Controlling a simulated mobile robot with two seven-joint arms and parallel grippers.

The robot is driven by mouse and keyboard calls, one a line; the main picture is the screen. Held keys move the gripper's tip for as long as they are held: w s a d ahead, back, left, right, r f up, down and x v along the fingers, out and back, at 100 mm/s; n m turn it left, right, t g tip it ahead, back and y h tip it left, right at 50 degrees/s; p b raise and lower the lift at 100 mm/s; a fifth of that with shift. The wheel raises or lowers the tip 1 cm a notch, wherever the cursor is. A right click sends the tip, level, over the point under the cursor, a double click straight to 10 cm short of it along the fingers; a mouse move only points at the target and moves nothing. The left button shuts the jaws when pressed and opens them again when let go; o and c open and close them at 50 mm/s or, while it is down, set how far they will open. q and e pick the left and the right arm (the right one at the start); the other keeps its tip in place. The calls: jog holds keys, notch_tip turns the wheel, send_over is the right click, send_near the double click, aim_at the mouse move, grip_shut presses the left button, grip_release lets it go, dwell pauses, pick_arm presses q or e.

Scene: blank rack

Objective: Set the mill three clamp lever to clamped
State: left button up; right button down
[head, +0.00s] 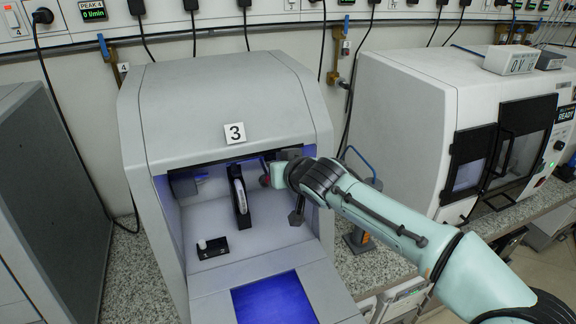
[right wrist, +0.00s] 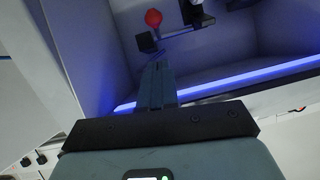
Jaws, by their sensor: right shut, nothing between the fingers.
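The mill marked 3 (head: 228,95) stands open at the front in the head view. A lever with a red ball knob (right wrist: 153,18) shows inside it in the right wrist view, near the top. A bit of the red knob (head: 264,181) also shows in the head view beside my gripper. My right gripper (right wrist: 160,66) is shut and empty. Its fingertips are inside the mill, just below the lever in the wrist view; whether they touch it I cannot tell. In the head view, my right gripper (head: 272,176) reaches in from the right. My left gripper is out of view.
Inside the mill are a black upright part (head: 240,200) and a black block with a pale peg (head: 212,247). The mill's right wall is close to my arm. Another white machine (head: 410,110) stands to the right and a grey cabinet (head: 50,200) to the left.

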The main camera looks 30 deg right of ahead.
jog(key=w+f, duration=0.1)
jog(key=f, duration=0.1)
jog(key=w+f+b, duration=0.1)
jog(key=f, duration=0.1)
jog(key=shift+w+f, duration=0.2)
jog(key=shift+w, duration=0.1)
